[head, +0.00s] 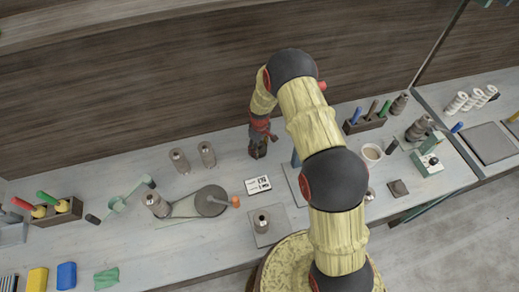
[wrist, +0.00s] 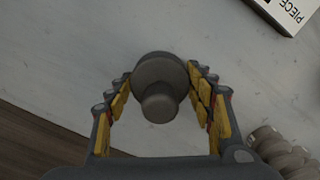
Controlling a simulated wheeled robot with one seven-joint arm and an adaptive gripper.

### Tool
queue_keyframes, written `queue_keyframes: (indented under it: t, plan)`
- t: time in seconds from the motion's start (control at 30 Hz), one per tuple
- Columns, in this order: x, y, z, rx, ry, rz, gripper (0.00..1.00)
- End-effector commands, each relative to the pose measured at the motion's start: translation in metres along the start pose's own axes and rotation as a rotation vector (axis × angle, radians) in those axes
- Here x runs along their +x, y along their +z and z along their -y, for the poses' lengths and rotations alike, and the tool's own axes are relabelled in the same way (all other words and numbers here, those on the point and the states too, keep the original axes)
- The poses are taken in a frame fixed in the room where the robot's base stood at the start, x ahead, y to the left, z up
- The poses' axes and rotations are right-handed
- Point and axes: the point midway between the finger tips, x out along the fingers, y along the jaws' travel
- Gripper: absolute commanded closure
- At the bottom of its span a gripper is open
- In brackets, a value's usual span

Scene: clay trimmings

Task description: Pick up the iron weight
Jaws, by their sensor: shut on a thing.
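The iron weight (wrist: 159,84) is a dark grey round piece with a narrower knob, seen between my fingers in the wrist view. My gripper (wrist: 160,82) is shut on it, with a yellow-padded finger against each side. In the head view my gripper (head: 258,152) points down over the back of the bench, behind the white card. The weight is hard to make out there, mostly hidden by the fingers. I cannot tell whether it touches the bench.
Two grey metal pieces (head: 180,161) stand left of my gripper; grey ribbed shapes also show in the wrist view (wrist: 280,150). A printed card (head: 257,185) lies in front. A round grey disc (head: 211,201) and a mug (head: 372,153) are on the bench. The wooden wall (head: 150,90) rises behind.

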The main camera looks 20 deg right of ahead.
Motion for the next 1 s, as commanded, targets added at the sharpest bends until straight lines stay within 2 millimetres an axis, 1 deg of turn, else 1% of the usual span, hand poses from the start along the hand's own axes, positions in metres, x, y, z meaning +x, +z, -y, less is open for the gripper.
queue_keyframes:
  t: [0.07,0.7,1.0]
  plan:
    - [0.0000,0.0000,0.0000,0.000,0.000,0.000,0.64]
    - [0.0001,0.0000,-0.0001,0.000,0.000,0.000,1.00]
    - [-0.0017,-0.0018,-0.0012,0.000,0.002,-0.004,1.00]
